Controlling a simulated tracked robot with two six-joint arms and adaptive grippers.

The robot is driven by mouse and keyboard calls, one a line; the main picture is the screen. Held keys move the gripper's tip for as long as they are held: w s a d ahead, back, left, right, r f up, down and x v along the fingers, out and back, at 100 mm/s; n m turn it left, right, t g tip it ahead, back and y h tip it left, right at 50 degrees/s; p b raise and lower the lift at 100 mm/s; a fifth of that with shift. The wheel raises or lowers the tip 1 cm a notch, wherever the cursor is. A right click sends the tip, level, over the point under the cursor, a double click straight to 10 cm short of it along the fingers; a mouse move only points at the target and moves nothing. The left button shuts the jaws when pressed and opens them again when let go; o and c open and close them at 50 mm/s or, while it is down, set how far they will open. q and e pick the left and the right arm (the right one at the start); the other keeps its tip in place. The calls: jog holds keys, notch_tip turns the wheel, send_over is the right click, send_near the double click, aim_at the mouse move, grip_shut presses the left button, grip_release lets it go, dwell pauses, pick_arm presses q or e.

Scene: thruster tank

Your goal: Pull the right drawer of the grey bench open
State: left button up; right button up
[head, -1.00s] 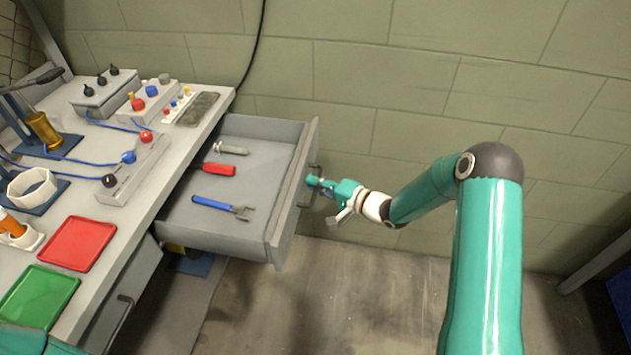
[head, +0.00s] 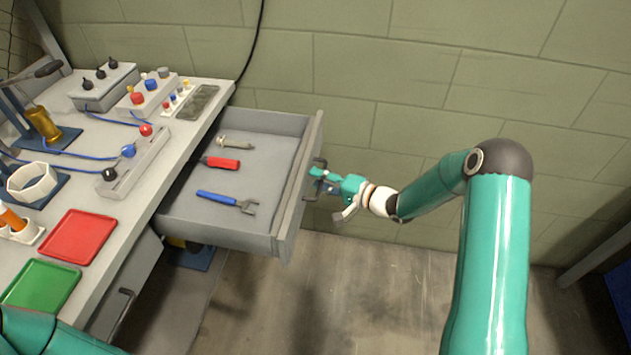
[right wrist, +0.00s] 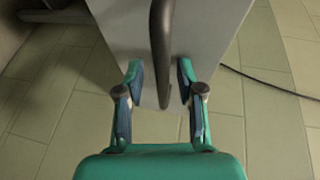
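The grey bench (head: 135,203) stands at the left in the head view. Its right drawer (head: 187,228) is pulled far out, and its inside shows. The drawer's dark bar handle (head: 319,163) is on its front panel, and it also shows in the right wrist view (right wrist: 162,45). My left gripper is out of view.
The drawer holds a blue-handled wrench (head: 228,201), a red-handled tool (head: 222,163) and a grey tool (head: 236,143). A red tray (head: 77,236) and a green tray (head: 40,286) lie on the bench. The floor right of the drawer is clear up to the wall.

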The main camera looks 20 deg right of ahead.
jog(key=v, duration=1.2)
jog(key=shift+a+f, duration=0.15)
jog(key=s+a+f+n+g+h+p, duration=0.2)
jog(key=a+f+n+g+h+p, duration=0.15)
jog(key=a+f, duration=0.55)
jog(key=s+a+f+n+g+p, duration=0.1)
jog(key=s+a+g, duration=0.3)
jog(key=s, duration=0.5)
jog(key=s+a+f+n+g+p, duration=0.1)
jog(key=s+a+f+n+g, duration=0.3)
jog(key=s+a, duration=0.3)
jog(key=s+g+h, duration=0.1)
jog(key=s, duration=0.2)
jog(key=shift+p, duration=0.35)
